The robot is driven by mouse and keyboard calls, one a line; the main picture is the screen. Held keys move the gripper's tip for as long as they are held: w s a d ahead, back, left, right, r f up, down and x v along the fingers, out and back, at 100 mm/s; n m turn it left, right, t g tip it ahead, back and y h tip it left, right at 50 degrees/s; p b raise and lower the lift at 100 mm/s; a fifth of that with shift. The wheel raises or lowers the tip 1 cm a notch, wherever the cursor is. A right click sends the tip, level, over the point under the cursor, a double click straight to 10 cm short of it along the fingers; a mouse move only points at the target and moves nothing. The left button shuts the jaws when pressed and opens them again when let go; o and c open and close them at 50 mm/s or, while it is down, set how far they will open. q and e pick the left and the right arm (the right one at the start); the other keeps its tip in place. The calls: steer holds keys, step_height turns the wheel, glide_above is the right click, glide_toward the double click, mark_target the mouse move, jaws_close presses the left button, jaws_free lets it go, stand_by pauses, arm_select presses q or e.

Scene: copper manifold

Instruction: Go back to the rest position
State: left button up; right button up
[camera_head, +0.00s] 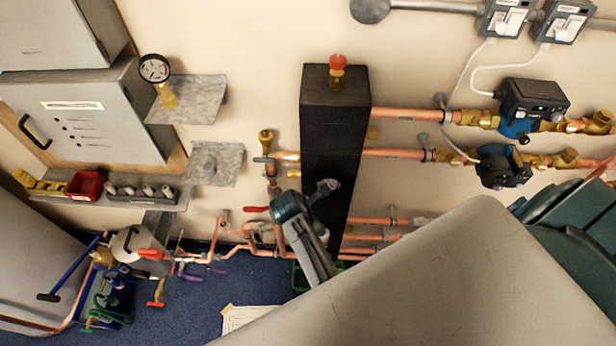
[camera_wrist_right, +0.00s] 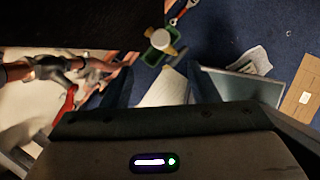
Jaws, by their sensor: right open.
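My right gripper (camera_wrist_right: 157,82) shows in the wrist view as two dark fingers set wide apart. It is open, and nothing is seen between the fingers. In the head view a large grey link of mine covers the lower right, with teal parts at the right edge. A slimmer grey and teal piece, likely of my right arm, stands in front of the foot of the tall black column (camera_head: 336,130). My left gripper is not in view.
Copper pipes (camera_head: 400,114) with blue pumps (camera_head: 522,122) run right from the column. A low copper manifold and valves lie left of it. A pressure gauge (camera_head: 155,69), a shelf with a red bin (camera_head: 86,186) and a grey cabinet stand left. A green tray (camera_wrist_right: 152,54) sits on the blue floor.

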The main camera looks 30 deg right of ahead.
steer(key=s+d+r+m+t+y, duration=0.1)
steer(key=s+d+r+m+y, duration=0.1)
steer(key=s+r+m, duration=0.65)
steer(key=s+d+r+m+t+y, duration=0.1)
steer(key=s+d+r+m+t, duration=0.3)
steer(key=s+m, duration=0.65)
step_height(320, 180, down, 36)
steer(key=w+d+m+g+b, duration=0.15)
steer(key=g+b, duration=0.25)
steer(key=b, duration=0.4)
steer(key=s+f+b, duration=0.3)
steer(key=s+f, duration=0.6)
steer(key=f, duration=0.4)
steer(key=s+d+f+b, duration=0.1)
steer(key=s+f+b, duration=0.2)
steer(key=s+f, duration=0.6)
step_height(320, 180, down, 5)
steer(key=shift+s+d+g, duration=0.15)
steer(key=shift+s+g, duration=0.05)
steer(key=shift+g, duration=0.2)
